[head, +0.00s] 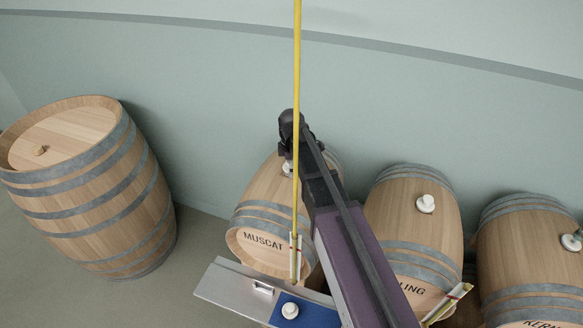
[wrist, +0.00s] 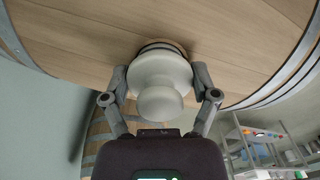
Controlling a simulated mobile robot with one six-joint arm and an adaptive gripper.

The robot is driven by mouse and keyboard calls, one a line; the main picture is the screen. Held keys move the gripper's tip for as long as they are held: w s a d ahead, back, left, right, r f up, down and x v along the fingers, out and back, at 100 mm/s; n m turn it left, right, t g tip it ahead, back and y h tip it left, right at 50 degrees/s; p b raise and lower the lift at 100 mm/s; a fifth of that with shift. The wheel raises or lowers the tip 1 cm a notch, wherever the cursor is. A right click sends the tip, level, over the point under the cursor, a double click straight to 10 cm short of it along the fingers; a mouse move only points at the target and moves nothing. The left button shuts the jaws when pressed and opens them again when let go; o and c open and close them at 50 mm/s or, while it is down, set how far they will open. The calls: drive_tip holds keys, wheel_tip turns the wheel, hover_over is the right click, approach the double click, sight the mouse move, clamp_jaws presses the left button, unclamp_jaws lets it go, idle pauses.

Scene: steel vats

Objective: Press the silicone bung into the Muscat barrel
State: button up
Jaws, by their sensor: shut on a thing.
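The Muscat barrel (head: 262,243) lies on its side in the middle of the head view, with its name on the front end. My gripper (head: 288,150) is over its upper side, partly hidden by my arm. In the wrist view my gripper (wrist: 160,88) is shut on the pale silicone bung (wrist: 160,80), one finger on each side. The bung's far end is at the dark-rimmed bunghole (wrist: 160,45) in the barrel staves. I cannot tell how deep it sits. A bit of white shows beside my gripper in the head view.
Two more barrels with white bungs (head: 426,203) (head: 570,242) lie to the right. An upright barrel (head: 90,190) stands at left. A grey bench (head: 225,283) with a blue mat and another white bung (head: 290,310) is in front. A yellow pole (head: 297,90) crosses the view.

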drive_tip(key=shift+f+b, duration=0.4)
idle(0.3)
drive_tip(key=shift+s, duration=0.1)
drive_tip(key=o, duration=1)
drive_tip(key=shift+c, duration=0.2)
drive_tip(key=shift+r, duration=0.1)
